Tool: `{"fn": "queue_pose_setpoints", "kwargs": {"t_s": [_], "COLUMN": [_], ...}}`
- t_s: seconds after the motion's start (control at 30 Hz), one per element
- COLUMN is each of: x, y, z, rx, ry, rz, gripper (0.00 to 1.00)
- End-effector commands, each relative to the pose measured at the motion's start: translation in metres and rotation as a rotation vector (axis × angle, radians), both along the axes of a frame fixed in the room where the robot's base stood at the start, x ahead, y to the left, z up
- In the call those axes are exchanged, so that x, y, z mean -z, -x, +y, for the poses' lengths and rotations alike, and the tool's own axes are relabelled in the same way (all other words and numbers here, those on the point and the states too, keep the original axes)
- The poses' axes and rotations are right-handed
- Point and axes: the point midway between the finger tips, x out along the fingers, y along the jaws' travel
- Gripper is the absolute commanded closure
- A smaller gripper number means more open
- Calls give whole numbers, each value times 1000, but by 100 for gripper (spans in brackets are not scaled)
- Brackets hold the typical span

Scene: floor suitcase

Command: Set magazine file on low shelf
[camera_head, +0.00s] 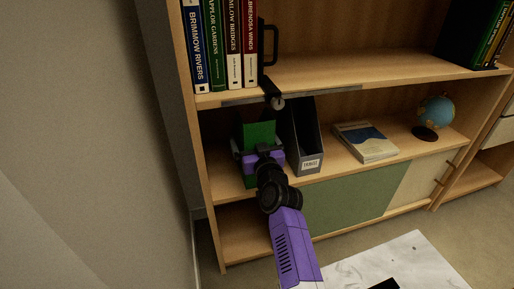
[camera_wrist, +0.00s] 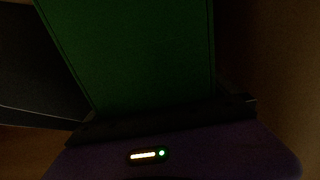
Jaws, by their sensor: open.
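A green magazine file (camera_head: 260,133) is at the left end of the low shelf (camera_head: 345,172), just left of a dark grey magazine file (camera_head: 307,143) with a white label. The green file looks upright; its base is mostly hidden by my arm. My gripper (camera_head: 258,153) is in front of the green file, with its jaws open and close around it. In the wrist view the green file (camera_wrist: 140,50) fills the middle, right at the gripper's dark edge. The grey file (camera_wrist: 38,75) shows at the left there. I cannot tell whether the fingers touch the green file.
A book (camera_head: 366,141) lies flat on the low shelf, with a small globe (camera_head: 436,112) to its right. Upright books (camera_head: 228,45) and a black bookend stand on the shelf above. A green sliding door (camera_head: 345,205) is below. A wall is close on the left.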

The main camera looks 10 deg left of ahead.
Motion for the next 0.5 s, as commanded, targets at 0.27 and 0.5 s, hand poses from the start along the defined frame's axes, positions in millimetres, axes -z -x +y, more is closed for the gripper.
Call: {"fn": "queue_pose_setpoints", "kwargs": {"t_s": [0.27, 0.5], "x": [-2, -3], "y": [37, 77], "z": [-15, -32], "rx": [-1, 0], "ry": [2, 3], "rz": [2, 1], "gripper": [1, 1]}}
